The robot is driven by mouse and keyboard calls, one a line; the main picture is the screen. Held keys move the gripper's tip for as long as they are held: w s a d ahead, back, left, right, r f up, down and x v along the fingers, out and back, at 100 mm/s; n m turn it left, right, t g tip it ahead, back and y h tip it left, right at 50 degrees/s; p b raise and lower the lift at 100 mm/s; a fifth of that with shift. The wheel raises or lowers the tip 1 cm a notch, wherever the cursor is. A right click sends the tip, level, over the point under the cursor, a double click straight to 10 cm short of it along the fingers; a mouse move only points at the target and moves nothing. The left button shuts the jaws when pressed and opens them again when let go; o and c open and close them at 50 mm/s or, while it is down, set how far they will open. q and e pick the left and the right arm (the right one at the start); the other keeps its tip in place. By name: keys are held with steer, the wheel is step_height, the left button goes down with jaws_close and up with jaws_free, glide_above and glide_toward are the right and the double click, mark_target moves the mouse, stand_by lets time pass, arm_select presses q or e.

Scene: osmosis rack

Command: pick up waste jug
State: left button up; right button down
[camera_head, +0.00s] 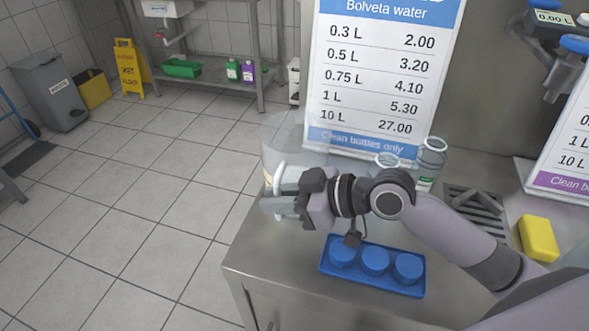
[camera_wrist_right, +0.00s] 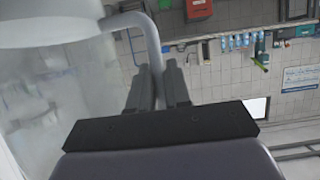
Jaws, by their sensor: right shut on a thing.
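The waste jug is a large, clear, translucent container (camera_head: 290,140) at the left end of the steel counter, in front of the price board's lower left corner. My right gripper (camera_head: 277,194) covers its lower part in the head view. In the right wrist view, my right gripper's fingers (camera_wrist_right: 157,82) are shut on the jug's grey curved handle (camera_wrist_right: 150,42), below a pale round part (camera_wrist_right: 60,24). The jug looks roughly upright. Its base is hidden, so I cannot tell whether it touches the counter. My left gripper is not in view.
A blue tray (camera_head: 372,287) with three blue caps lies under my right forearm. Clear bottles (camera_head: 430,160) stand behind it. The price board (camera_head: 385,75) is close behind the jug. A yellow sponge (camera_head: 538,238) lies at the right. The tiled floor (camera_head: 140,180) to the left is open.

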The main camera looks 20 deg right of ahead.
steer(key=shift+w+r, duration=0.1)
steer(key=shift+r, duration=0.05)
steer(key=shift+r, duration=0.1)
